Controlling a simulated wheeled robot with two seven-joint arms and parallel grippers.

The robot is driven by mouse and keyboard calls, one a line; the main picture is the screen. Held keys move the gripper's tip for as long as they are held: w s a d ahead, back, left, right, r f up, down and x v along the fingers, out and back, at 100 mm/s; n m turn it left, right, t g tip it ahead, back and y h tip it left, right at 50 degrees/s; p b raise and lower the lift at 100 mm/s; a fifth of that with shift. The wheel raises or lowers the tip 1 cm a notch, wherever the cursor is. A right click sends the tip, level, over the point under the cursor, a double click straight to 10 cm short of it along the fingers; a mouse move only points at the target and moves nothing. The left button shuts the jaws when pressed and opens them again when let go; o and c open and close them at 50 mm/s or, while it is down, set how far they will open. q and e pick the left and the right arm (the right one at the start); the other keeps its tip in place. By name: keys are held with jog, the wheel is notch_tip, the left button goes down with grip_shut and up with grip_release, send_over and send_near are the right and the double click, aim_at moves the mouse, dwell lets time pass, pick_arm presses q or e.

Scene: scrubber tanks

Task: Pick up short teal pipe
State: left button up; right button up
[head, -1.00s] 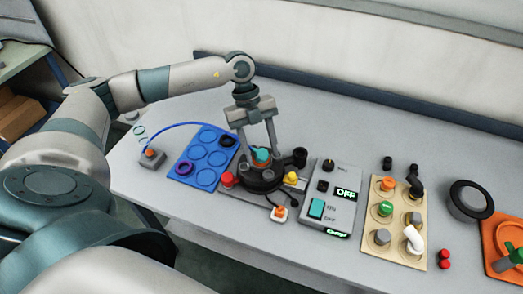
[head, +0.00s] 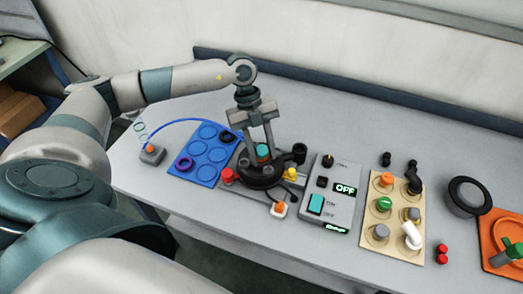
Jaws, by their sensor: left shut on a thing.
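The short teal pipe (head: 263,149) stands upright at the middle of the round black fixture (head: 265,178), with a bit of orange showing just below it. My left gripper (head: 261,154) comes down from above, its two fingers on either side of the pipe and shut on it. The fingers hide parts of the pipe's sides, and I cannot tell whether its lower end is still seated in the fixture. My right gripper is not in view.
A blue tray (head: 208,154) with round recesses lies left of the fixture. A grey switch box (head: 343,190) stands close on its right, then a beige board (head: 398,245) with several fittings. A red knob (head: 227,174) and a yellow knob (head: 290,173) flank the fixture.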

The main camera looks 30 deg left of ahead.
aim_at(264, 150)
pick_arm(q)
jog(key=shift+r, duration=0.1)
jog(key=shift+r+b, duration=0.4)
jog(key=r+b, duration=0.2)
jog(key=r, duration=0.1)
jog(key=shift+d+r, duration=0.1)
jog(key=shift+d, duration=0.25)
jog(key=s+d+r+b, duration=0.1)
jog(key=d+r+b, duration=0.2)
jog(key=d+r, duration=0.4)
jog(key=d, duration=0.3)
jog(key=shift+d+b, duration=0.3)
jog(key=shift+d, duration=0.1)
jog(key=shift+s, duration=0.1)
